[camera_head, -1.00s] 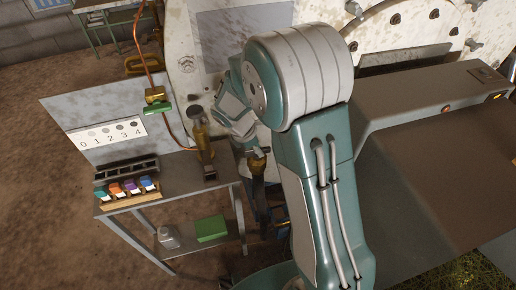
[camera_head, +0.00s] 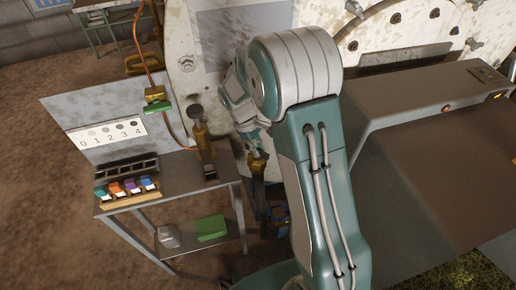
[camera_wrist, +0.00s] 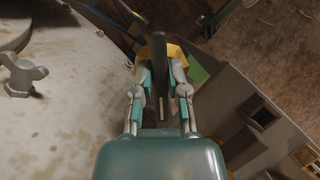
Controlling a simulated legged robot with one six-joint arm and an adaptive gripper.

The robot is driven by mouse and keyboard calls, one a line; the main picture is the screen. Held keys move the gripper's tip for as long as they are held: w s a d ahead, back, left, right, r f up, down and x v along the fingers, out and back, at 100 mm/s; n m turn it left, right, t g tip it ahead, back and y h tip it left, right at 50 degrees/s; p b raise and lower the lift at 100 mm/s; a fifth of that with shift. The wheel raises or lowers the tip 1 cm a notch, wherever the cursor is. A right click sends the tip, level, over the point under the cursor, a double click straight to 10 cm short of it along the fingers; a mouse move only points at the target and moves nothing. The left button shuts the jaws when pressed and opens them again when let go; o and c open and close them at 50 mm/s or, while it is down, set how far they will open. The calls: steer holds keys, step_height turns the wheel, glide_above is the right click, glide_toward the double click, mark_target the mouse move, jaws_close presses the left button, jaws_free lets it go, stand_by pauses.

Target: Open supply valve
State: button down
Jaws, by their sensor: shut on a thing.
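A brass-yellow valve (camera_head: 257,164) stands just right of the small metal table in the head view, partly hidden by my wrist. In the wrist view its yellow body (camera_wrist: 174,52) shows behind the fingertips. A long dark lever (camera_wrist: 161,95) lies between the two fingers. My gripper (camera_wrist: 160,72) is shut on this lever, with one finger along each side. In the head view my gripper (camera_head: 253,142) reaches down onto the valve's top, and the fingertips are hard to make out. The lever is mostly hidden there.
A second brass valve with a green handle (camera_head: 158,109) hangs on a copper pipe. A brass fitting (camera_head: 201,133) stands on the metal table (camera_head: 185,170), with several coloured-capped vials (camera_head: 128,187) and a 0–4 panel (camera_head: 106,134). The large pale still wall (camera_wrist: 60,110) is close to my gripper.

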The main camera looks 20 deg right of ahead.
steer(key=m, duration=0.2)
steer(key=m+y, duration=0.1)
steer(key=m, duration=0.1)
steer(key=shift+m+g+y, duration=0.3)
steer(key=shift+a+m+y, duration=0.1)
steer(key=shift+m+y, duration=0.5)
steer(key=shift+m, duration=1.1)
steer(key=c, duration=0.6)
jaws_free()
steer(key=shift+c, duration=0.2)
steer(key=shift+a, duration=0.1)
steer(key=v, duration=0.7)
steer(key=shift+w, duration=0.2)
